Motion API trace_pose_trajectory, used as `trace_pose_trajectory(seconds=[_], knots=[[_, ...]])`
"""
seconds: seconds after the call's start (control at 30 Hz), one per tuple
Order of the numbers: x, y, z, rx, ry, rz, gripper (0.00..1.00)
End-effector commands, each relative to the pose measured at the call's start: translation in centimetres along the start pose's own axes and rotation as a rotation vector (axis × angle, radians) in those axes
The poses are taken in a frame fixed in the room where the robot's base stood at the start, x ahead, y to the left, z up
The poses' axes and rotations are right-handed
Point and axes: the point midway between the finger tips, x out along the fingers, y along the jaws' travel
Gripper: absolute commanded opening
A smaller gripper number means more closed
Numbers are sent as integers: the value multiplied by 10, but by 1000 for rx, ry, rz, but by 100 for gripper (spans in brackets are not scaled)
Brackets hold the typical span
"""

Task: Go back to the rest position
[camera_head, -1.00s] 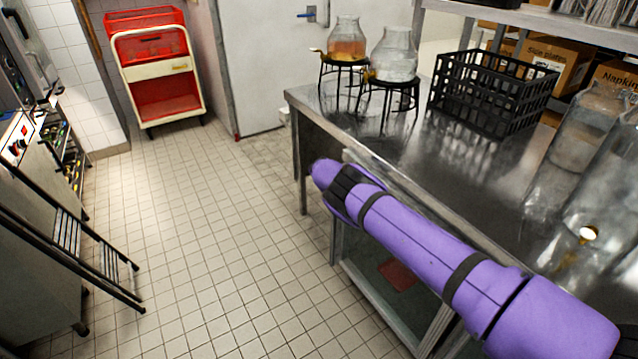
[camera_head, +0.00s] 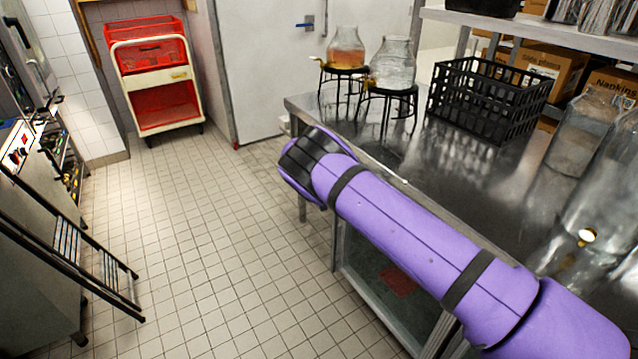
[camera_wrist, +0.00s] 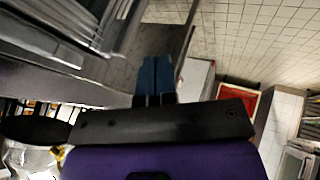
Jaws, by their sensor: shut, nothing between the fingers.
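My gripper (camera_wrist: 156,78) shows in the wrist view as blue fingers side by side, shut and empty. It points past the grey metal table parts on the left toward open space. In the head view my purple arm reaches from the lower right up to the table's near left edge, and the gripper itself is hidden there. The steel table (camera_head: 440,165) lies behind and to the right of the arm.
Two glass dispensers (camera_head: 345,48) (camera_head: 393,64) stand on black wire stands at the table's far end, beside a black crate (camera_head: 487,98). Large glass jars (camera_head: 570,135) stand at right. A red-shelved cart (camera_head: 155,75) is at the back.

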Motion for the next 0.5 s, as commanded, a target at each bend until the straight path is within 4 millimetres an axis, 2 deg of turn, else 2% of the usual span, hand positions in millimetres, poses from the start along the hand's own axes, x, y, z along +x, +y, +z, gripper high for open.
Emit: trace_pose_trajectory(seconds=[0.17, 0.27, 0.5], knots=[[-19, 24, -8, 40, -13, -3, 0], [-42, 55, -15, 92, -31, -11, 0], [-112, 135, -23, 227, -84, -49, 0]])
